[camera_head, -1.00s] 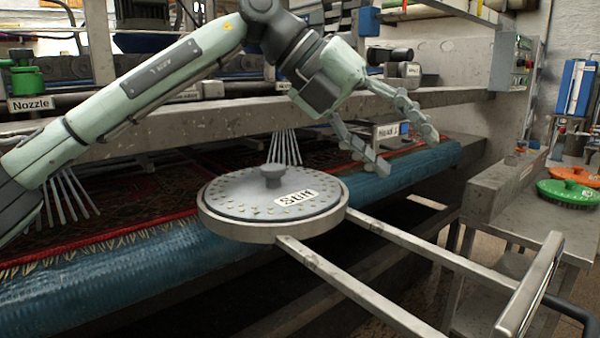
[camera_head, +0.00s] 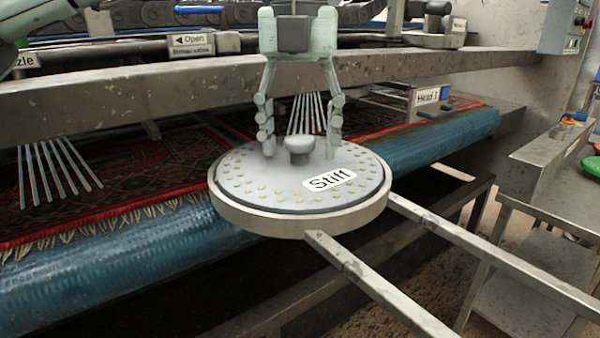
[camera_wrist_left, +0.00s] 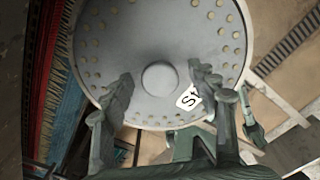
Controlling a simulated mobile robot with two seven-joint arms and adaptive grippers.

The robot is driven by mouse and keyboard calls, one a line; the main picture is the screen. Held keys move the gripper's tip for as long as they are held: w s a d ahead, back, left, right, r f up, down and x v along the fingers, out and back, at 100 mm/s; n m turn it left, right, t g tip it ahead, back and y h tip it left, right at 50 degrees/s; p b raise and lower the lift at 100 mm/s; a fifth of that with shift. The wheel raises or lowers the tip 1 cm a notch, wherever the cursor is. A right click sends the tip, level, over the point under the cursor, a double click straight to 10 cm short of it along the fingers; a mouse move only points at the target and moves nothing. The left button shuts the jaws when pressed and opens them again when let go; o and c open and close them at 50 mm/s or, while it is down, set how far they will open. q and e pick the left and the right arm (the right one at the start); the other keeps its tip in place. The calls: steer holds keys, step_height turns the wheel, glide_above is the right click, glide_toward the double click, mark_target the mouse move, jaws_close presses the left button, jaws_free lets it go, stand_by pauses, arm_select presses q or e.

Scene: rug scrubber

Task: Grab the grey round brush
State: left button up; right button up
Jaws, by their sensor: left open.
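The grey round brush (camera_head: 255,192) is a flat disc with a "Stiff" label, yellowish dots around its edge and a short grey knob (camera_head: 298,148) at its centre. It sits on two metal rails in front of the blue roller. My left gripper (camera_head: 300,155) points down over the disc, open. Its fingers stand on either side of the knob with a gap to it in the head view. In the left wrist view, the brush (camera_wrist_left: 130,35) fills the upper middle and the knob (camera_wrist_left: 160,78) lies between the open fingers (camera_wrist_left: 160,90).
A blue roller (camera_head: 120,255) and a red patterned rug (camera_head: 120,170) lie behind the brush. A metal beam (camera_head: 170,98) runs across behind the gripper. Metal rails (camera_head: 480,240) extend toward the lower right. A metal side table (camera_head: 550,180) stands at the right.

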arm_select(q)
steer(key=shift+f, duration=0.35)
steer(key=shift+c, duration=0.4)
jaws_close()
steer(key=shift+r, duration=0.15)
